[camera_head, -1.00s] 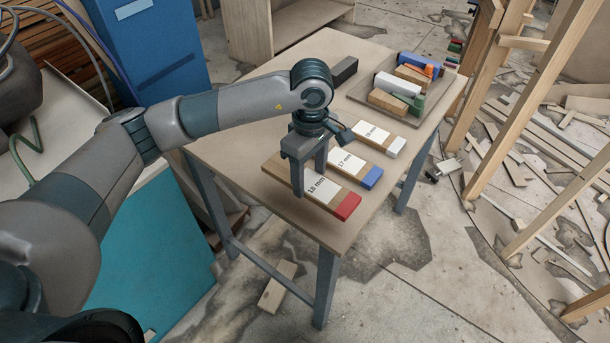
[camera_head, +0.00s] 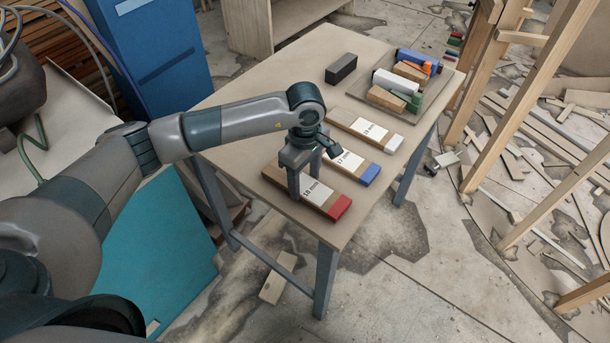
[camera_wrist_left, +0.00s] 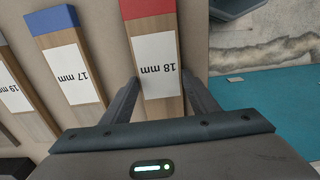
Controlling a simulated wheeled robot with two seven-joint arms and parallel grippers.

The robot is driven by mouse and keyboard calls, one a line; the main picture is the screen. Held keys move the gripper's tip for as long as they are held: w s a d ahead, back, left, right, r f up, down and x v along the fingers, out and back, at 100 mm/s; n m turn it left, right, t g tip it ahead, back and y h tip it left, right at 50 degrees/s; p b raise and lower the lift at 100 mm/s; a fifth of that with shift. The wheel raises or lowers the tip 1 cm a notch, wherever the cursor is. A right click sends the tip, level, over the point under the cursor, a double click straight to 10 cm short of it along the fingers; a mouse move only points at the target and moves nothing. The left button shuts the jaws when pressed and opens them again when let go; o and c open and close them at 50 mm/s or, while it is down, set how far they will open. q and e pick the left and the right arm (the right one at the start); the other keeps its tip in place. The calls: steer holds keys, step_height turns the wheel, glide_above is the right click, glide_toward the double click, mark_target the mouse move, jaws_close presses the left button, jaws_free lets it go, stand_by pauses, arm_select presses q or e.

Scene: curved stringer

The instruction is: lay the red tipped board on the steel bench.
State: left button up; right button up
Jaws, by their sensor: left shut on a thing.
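In the left wrist view the red tipped board (camera_wrist_left: 157,68) runs between the fingers of my left gripper (camera_wrist_left: 162,100), red end away from the wrist. A pale grey bench top (camera_head: 60,125) at the far left may be the steel bench; my arm hides part of it. My right gripper is not in view.
A blue tipped 17 mm board (camera_head: 348,163) and a white tipped 19 mm board (camera_head: 366,129) lie beside it. A tray (camera_head: 432,93) of blocks and a black block (camera_head: 341,69) are behind. A blue cabinet (camera_head: 155,50) stands at the back left.

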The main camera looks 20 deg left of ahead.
mark_target(305, 184)
arm_select(q)
steer(key=shift+f, duration=0.15)
steer(key=shift+f+b, duration=0.1)
steer(key=shift+b, duration=0.2)
steer(key=o, duration=1.2)
steer(key=shift+r+p, duration=0.25)
steer(key=shift+p, duration=0.05)
steer(key=shift+r+b, duration=0.1)
steer(key=shift+b, duration=0.2)
steer(key=shift+r+b, duration=2.45)
steer(key=shift+r, duration=3.4)
